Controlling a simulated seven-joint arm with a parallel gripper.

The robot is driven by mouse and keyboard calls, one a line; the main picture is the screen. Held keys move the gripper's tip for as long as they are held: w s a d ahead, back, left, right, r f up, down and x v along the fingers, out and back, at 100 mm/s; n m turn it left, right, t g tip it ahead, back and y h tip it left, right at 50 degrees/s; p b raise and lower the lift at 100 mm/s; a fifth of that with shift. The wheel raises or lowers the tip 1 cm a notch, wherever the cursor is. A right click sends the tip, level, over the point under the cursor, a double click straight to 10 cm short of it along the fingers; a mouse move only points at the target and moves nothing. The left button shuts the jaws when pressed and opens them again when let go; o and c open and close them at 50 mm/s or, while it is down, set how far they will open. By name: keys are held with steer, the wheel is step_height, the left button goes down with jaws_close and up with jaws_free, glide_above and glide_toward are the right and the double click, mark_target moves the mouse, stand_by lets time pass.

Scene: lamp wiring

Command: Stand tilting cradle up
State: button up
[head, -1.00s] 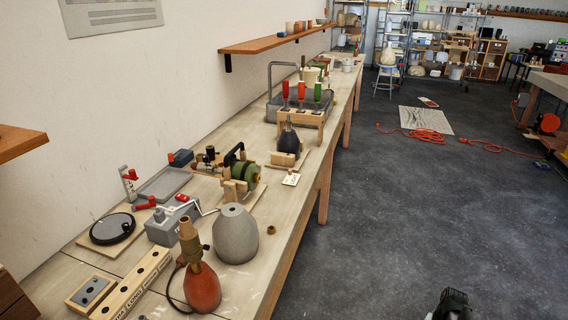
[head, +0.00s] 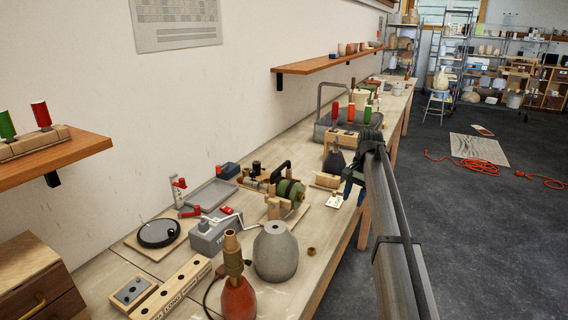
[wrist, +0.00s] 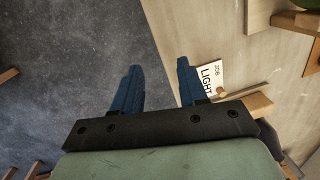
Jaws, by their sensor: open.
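A small wooden cradle (head: 327,181) with a round bar lies on the bench near its right edge, in front of a dark vase-shaped lamp body (head: 335,161). I take it for the tilting cradle; how far it tilts I cannot tell. In the wrist view, wooden parts of it (wrist: 246,109) show at the right, partly hidden by my gripper. My gripper (head: 353,186) is over the bench's right edge, right of the cradle and apart from it. In the wrist view its blue fingers (wrist: 159,88) are spread with nothing between them.
A "JOB LIGHT" card (wrist: 210,77) lies beside the right finger in the wrist view. A green cylinder in a wooden stand (head: 288,192), a grey lamp body (head: 276,251) and a red-based one (head: 237,298) stand nearer. Upright red and green handles (head: 351,112) stand behind.

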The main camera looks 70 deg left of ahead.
steer(key=s+a+r, duration=0.7)
steer(key=s+r, duration=0.2)
steer(key=r, duration=0.2)
steer(key=n+y, duration=0.1)
steer(key=n, duration=0.1)
glide_toward(281, 166)
steer(key=f, duration=0.5)
steer(key=s+a+f, duration=0.1)
steer(key=f, duration=0.2)
steer(key=shift+a, duration=0.1)
jaws_close()
